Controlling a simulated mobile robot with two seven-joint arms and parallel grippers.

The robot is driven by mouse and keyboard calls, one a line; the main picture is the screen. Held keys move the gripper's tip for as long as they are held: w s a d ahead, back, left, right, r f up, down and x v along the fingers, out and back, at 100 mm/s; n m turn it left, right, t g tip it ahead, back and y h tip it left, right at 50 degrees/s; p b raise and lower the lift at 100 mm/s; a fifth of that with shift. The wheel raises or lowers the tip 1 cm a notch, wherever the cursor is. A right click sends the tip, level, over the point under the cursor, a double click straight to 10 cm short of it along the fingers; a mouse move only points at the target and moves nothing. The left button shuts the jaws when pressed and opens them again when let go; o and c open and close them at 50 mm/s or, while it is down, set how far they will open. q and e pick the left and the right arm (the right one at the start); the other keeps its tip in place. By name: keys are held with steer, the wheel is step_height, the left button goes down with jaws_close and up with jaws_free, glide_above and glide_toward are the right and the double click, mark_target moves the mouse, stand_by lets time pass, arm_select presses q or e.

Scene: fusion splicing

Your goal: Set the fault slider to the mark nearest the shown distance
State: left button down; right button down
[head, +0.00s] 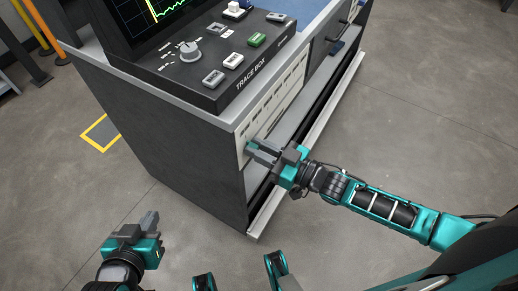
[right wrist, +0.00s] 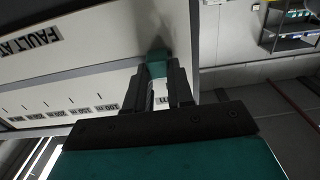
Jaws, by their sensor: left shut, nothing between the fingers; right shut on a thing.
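The fault slider's teal knob (right wrist: 157,64) is between the fingertips of my right gripper (right wrist: 160,82) in the right wrist view, and the gripper is shut on it. The knob sits at a dark slot along a white panel (right wrist: 95,78) labelled "FAULT AT". Ticks and printed distances run along the panel to the left of the fingers; a label beside the fingers is partly hidden. My left gripper (head: 150,220) is shut and empty, low and away from the cabinet.
The trace box (head: 218,98) stands on the cabinet with a grey dial (head: 190,51) and several buttons. Its screen (head: 172,12) shows a green trace; no distance is readable. An open ledge (head: 300,125) lies below the panel.

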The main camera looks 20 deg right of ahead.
mark_target(267, 118)
steer(key=w+d+b, duration=0.1)
steer(key=w+d, duration=0.2)
steer(key=w+d+b, duration=0.1)
steer(key=w+d, duration=0.2)
steer(key=d, duration=0.1)
steer(key=shift+w+d+f, duration=0.1)
steer(key=shift+w+d, duration=0.05)
steer(key=shift+w, duration=0.05)
steer(key=c, duration=1)
jaws_free()
steer(key=shift+o, duration=0.2)
steer(key=p+v, duration=0.1)
steer(key=v, duration=1.2)
steer(key=shift+p, duration=0.35)
